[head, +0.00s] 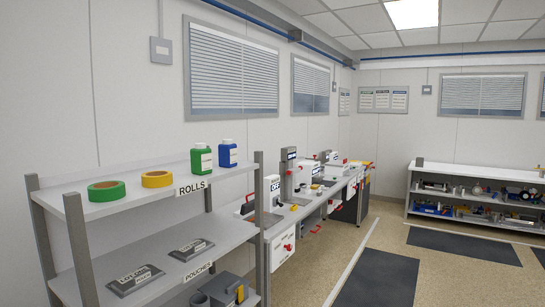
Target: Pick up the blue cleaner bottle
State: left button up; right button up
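The blue cleaner bottle (228,155) stands upright on the top shelf of the rack (132,194), near its right end. Neither of my grippers shows in the head view, so nothing is seen touching the bottle.
A green tape roll (107,191) and a yellow roll (157,179) lie on the same shelf. Pouch trays (136,280) sit on the shelf below. Benches with machines (290,195) run behind the rack. Open floor with dark mats (375,277) lies to the right.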

aim_at(227, 151)
jog(key=i+l+z, duration=0.25)
jog(key=i, duration=0.3)
jog(key=i+z, duration=0.25)
jog(key=i, duration=3)
jog(key=i+u, duration=0.35)
jog(key=u, duration=0.15)
jog(key=i+l+u, duration=0.2)
jog(key=u, duration=0.3)
jog(key=i+l+u, duration=0.35)
jog(key=u, duration=0.15)
